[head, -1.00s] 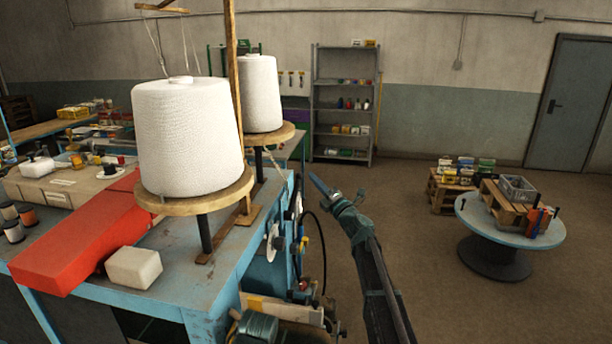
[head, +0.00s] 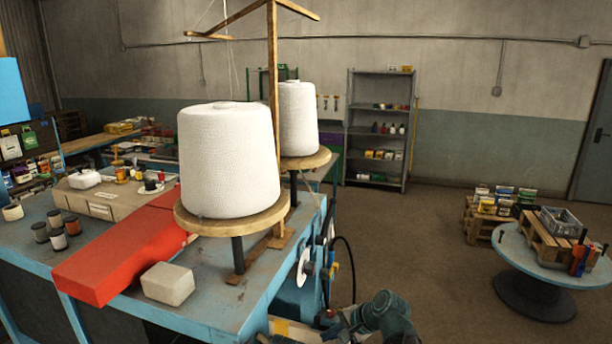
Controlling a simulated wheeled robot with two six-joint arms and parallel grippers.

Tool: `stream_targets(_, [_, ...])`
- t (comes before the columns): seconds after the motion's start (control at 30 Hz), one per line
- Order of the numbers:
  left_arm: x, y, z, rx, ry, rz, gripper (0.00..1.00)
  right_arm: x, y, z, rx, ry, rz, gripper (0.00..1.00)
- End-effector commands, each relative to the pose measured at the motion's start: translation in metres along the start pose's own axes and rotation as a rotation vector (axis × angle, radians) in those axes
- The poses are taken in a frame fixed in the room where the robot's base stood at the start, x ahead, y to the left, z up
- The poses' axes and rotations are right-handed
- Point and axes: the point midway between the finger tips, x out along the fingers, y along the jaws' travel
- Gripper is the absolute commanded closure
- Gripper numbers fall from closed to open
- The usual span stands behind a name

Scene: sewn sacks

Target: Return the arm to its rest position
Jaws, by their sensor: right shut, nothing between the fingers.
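My right arm (head: 385,312) shows only at the bottom edge of the head view, low beside the right end of the blue machine table. Its right gripper (head: 345,325) is partly cut off and small there, shut with nothing in it. It is apart from the thread cones. My left gripper is not in view.
A blue table (head: 215,308) carries two white thread cones (head: 228,160) on wooden discs, a red cover (head: 120,260) and a pale block (head: 168,284). A round table (head: 508,250) with a pallet and crate stands at right. The floor between is clear.

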Motion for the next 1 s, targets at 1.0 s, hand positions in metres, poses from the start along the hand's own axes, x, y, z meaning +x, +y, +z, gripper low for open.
stream_targets(1.0, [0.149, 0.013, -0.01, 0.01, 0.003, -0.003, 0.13, 0.081, 0.253, 0.053, -1.078, -0.132, 0.816, 1.0])
